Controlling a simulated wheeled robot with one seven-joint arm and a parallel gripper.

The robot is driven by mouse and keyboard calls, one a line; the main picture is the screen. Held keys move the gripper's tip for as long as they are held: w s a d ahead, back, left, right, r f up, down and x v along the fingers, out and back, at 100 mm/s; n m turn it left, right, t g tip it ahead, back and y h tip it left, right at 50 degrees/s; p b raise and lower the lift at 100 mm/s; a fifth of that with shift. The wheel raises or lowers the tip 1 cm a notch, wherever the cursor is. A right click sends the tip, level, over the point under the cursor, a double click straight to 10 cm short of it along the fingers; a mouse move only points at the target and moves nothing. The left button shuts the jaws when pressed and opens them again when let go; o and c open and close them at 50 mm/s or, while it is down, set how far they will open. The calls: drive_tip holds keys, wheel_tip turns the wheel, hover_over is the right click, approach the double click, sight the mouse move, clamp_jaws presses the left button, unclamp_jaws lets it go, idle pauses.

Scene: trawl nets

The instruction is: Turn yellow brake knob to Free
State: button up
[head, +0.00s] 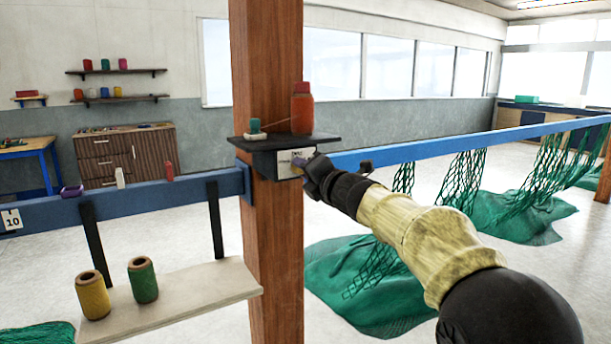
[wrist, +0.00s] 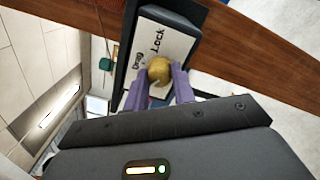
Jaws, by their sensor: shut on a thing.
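The yellow brake knob (wrist: 159,70) sits on a white label plate (wrist: 176,42) in the wrist view. The words "Drag" and "Lock" show on the plate; no other word is readable, and the knob's pointer direction cannot be told. My gripper (wrist: 160,84) has its two purple-grey fingers on either side of the knob and is shut on it. In the head view my gripper (head: 312,172) reaches the plate (head: 291,163) under the small dark shelf on the wooden post; the knob is hidden there.
A wooden post (head: 270,240) stands behind. Blue rails (head: 450,142) run to both sides, with green nets (head: 365,275) at right.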

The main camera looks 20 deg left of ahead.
drive_tip(key=shift+r, duration=0.15)
drive_tip(key=o, duration=1)
drive_tip(key=b+v, duration=0.2)
drive_tip(key=v, duration=1.5)
drive_tip(key=shift+s+d+b, duration=0.15)
drive_tip(key=shift+s+b, duration=0.05)
drive_tip(key=shift+b, duration=0.15)
